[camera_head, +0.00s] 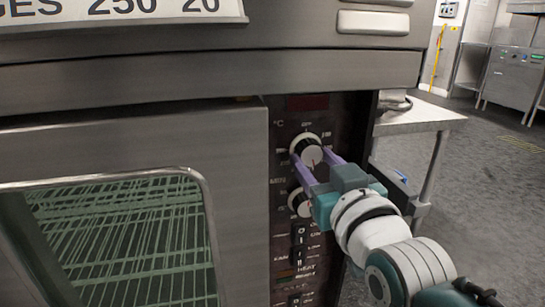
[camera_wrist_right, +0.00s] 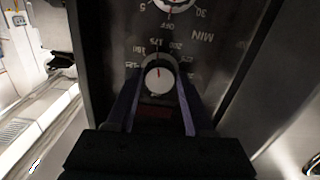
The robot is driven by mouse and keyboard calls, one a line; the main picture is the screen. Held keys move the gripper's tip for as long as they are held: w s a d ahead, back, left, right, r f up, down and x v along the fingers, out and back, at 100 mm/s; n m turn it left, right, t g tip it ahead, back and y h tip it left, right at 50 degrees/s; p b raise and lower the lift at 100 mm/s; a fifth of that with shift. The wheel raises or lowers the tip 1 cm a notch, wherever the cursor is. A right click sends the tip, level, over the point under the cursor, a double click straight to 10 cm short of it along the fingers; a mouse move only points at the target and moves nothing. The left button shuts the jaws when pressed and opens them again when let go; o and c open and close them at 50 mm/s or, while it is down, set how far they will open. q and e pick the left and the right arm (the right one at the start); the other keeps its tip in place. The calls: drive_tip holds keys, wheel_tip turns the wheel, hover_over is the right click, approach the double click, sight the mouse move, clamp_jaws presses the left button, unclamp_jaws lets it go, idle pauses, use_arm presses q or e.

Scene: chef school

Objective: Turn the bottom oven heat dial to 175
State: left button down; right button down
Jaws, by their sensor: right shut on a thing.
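The oven's control panel (camera_head: 285,122) is a dark strip right of the oven door. Its upper dial (camera_head: 311,153), under a °C mark, is a round silver-faced knob with a dark rim. My right gripper (camera_head: 316,164) reaches in from the lower right, its purple fingers on either side of this heat dial and shut on it. In the right wrist view, upside down, the heat dial (camera_wrist_right: 159,81) sits between the fingertips (camera_wrist_right: 159,92). My left gripper is not in view.
A second dial, marked MIN (camera_wrist_right: 178,4), is close below the heat dial, partly behind my gripper in the head view. Switches (camera_head: 298,245) lie below it. The glass-fronted oven door (camera_head: 235,150) is shut. A metal table (camera_head: 425,117) stands right; floor beyond is open.

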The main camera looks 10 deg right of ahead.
drive_tip(key=shift+r, duration=0.15)
drive_tip(key=c, duration=0.7)
unclamp_jaws()
drive_tip(key=o, duration=0.4)
drive_tip(key=shift+s, duration=0.35)
drive_tip(key=s+p, duration=0.3)
drive_tip(key=s, duration=0.6)
drive_tip(key=shift+s+d+p, duration=0.15)
drive_tip(key=shift+d+p, duration=0.05)
drive_tip(key=shift+p, duration=0.1)
